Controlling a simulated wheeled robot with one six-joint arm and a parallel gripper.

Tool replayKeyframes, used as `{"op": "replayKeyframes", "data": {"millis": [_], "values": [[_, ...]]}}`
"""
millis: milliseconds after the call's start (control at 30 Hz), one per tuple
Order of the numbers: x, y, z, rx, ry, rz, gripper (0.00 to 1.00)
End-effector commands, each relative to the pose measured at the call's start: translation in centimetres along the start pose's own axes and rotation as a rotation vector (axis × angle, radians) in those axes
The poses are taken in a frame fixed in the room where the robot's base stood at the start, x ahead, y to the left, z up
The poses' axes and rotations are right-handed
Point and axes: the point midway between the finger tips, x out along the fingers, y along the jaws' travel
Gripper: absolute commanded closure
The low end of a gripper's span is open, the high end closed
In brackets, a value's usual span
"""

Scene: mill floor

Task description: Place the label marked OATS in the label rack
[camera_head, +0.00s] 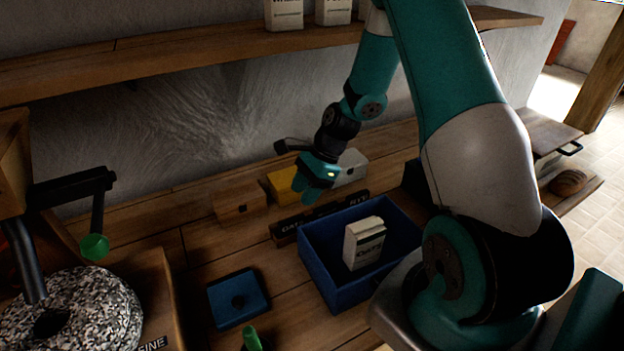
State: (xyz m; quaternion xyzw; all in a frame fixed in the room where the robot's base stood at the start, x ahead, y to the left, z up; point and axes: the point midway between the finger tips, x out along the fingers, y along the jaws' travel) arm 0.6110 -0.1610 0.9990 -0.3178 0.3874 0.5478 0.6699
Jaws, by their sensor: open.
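A long dark strip (322,218) lies on the bench behind the blue crate. Pale lettering on its left end seems to read OAT, and on its right end RYE. I cannot tell whether this is the label rack or loose labels lying together. My gripper (309,194) is open and points down just above and behind the strip's middle, in front of a yellow block (282,184). Nothing shows between its fingers. A pale bag (364,243) with lettering like OATS stands in the blue crate (328,285).
A wooden block (240,202) and a white block (352,165) flank the yellow one. A blue square tray (238,298) lies front left. A millstone (75,312) and green-knobbed crank (95,246) stand at left. A shelf (180,58) with white bags (284,14) runs above.

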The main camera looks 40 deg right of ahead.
Motion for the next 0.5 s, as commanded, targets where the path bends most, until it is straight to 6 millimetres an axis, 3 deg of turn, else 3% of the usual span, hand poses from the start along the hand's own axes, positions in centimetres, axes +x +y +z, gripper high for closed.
{"op": "replayKeyframes", "data": {"millis": [133,333,433,500], "values": [[-2.7,0.0,-0.1,0.000,0.002,-0.003,0.59],[-4.8,0.1,0.4,-0.020,0.002,0.002,0.59],[-5.6,0.7,3.1,-0.167,0.015,0.016,0.59],[-6.4,1.8,6.8,-0.373,0.030,0.035,0.59]]}}
